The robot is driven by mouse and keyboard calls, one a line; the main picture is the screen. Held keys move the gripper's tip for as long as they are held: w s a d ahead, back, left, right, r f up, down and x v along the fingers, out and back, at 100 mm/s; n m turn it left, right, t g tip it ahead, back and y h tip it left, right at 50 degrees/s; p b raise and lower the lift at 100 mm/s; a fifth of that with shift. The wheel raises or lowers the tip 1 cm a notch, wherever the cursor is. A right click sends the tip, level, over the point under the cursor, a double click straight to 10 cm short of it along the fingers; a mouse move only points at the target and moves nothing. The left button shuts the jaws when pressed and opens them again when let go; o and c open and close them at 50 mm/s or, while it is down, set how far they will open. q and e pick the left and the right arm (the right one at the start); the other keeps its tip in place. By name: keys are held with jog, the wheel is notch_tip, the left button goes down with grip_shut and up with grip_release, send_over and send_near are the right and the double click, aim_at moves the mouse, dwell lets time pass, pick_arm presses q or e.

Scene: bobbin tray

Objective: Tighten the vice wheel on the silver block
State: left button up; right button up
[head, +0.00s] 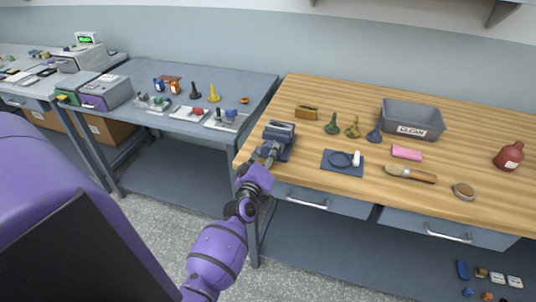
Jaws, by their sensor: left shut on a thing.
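The vice (279,137) is dark grey-blue and stands at the left front corner of the wooden bench. A pale silver piece (281,127) shows at its top, between the jaws; it looks like the silver block, but how tightly it is gripped cannot be seen. My left gripper (268,153) reaches up from below to the front of the vice, shut on the vice wheel there. The fingers hide most of the wheel. My right gripper is not in view.
On the bench (465,205) are a blue mat (329,167), a grey bin (411,110) marked CLEAN, several bobbin-like pieces, a brush (410,174), a pink block (407,152), a round tin (464,191) and a red bottle (509,156). A grey table (237,88) stands left, across a gap.

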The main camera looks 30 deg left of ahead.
pick_arm(q)
jog(key=m, duration=0.5)
jog(key=shift+w+d+r, duration=0.1)
jog(key=shift+r, duration=0.15)
jog(key=shift+r+m, duration=0.1)
jog(key=shift+m, duration=0.3)
jog(key=o, duration=1.1)
jog(key=shift+f, duration=0.2)
jog(key=shift+s+f, duration=0.1)
jog(key=shift+s, duration=0.15)
jog(key=v, duration=1.1)
jog(key=shift+s, duration=0.3)
